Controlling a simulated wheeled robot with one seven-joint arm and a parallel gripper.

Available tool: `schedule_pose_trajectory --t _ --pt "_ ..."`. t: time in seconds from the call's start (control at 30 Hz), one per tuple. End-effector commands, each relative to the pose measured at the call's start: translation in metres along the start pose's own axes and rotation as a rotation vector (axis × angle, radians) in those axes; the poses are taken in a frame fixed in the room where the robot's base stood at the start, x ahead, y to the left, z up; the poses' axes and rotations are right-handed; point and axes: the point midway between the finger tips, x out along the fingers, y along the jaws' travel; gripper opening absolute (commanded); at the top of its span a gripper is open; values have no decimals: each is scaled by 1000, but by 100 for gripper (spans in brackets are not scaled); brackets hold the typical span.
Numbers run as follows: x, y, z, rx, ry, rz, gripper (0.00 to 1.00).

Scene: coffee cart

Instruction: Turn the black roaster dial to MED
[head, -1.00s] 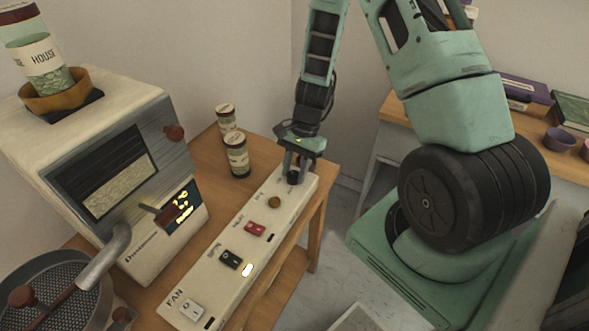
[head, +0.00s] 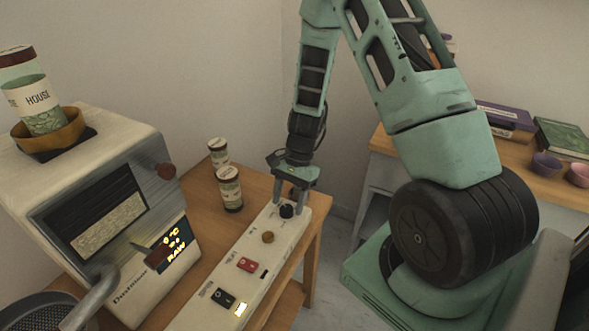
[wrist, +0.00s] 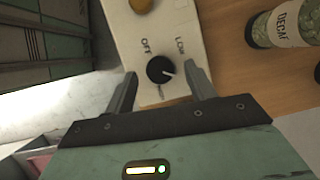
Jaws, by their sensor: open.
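The black roaster dial (head: 286,211) is a round knob at the far end of the long cream control panel (head: 216,309). My gripper (head: 288,201) is open over the dial. In the wrist view its fingers (wrist: 160,76) stand on either side of the knob with gaps, holding nothing.
On the panel are a brown knob (head: 267,237), a red switch (head: 247,265) and a black switch (head: 222,298). The roaster (head: 150,240) stands left. Two jars (head: 229,188) (head: 218,153) stand behind the panel on the wooden table (head: 192,203).

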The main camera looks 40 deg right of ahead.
Motion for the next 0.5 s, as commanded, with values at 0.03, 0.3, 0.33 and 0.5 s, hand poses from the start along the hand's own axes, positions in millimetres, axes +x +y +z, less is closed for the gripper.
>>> schedule_pose_trajectory --t 0.03,0.3,0.33,0.5 --pt "-10 -1 0 -2 4 -4 55" --pt "-72 -2 0 -3 5 -6 55" --pt "-79 -1 0 -1 5 -6 55" --pt "-117 -1 0 -1 5 -5 55"
